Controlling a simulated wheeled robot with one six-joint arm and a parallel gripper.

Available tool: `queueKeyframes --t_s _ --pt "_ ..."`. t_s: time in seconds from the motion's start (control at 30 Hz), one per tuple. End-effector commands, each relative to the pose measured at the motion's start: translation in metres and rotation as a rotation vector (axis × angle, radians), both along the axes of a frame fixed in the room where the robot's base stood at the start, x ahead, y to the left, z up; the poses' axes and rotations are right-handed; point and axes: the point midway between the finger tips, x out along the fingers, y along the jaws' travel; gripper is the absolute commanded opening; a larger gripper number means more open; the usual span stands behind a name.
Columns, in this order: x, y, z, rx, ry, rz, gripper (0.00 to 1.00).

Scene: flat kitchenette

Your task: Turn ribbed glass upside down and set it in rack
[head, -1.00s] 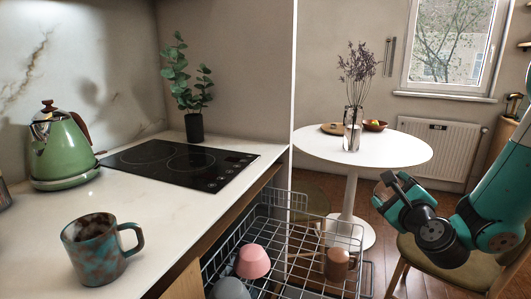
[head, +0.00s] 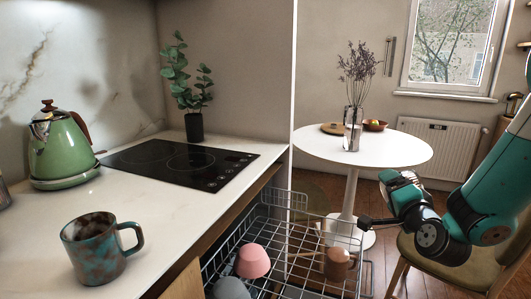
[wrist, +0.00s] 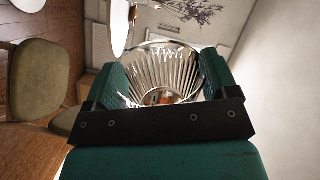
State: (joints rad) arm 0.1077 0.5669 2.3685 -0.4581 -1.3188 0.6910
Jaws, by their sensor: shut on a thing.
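The ribbed glass (wrist: 160,72) is clear with lengthwise ribs and sits between the two jaws of my gripper (wrist: 162,82) in the wrist view. My gripper is shut on it. In the head view my gripper (head: 392,205) hangs at the right, beside and above the right end of the wire rack (head: 290,262). I cannot make out the glass there, nor tell for sure which way its mouth points. The rack is pulled out below the counter and holds a pink cup (head: 253,261), a brown mug (head: 338,264) and a grey cup (head: 231,288).
A mottled mug (head: 94,249), a green kettle (head: 60,150) and a black hob (head: 180,163) are on the counter. A round white table (head: 400,150) with a vase stands behind the rack. A chair (head: 455,270) is below my arm at the right.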

Motion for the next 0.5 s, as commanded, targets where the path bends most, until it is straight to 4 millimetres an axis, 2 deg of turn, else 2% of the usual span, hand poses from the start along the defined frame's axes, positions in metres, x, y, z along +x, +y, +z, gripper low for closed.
queueKeyframes --t_s 0.1,0.2,0.5 --pt "0.0001 0.0014 0.0000 -0.285 -0.006 0.008 0.49" --pt "0.0001 0.0017 0.0000 -0.413 -0.010 0.011 0.49" --pt "0.0000 0.0007 0.0018 -0.458 -0.006 0.009 0.49"
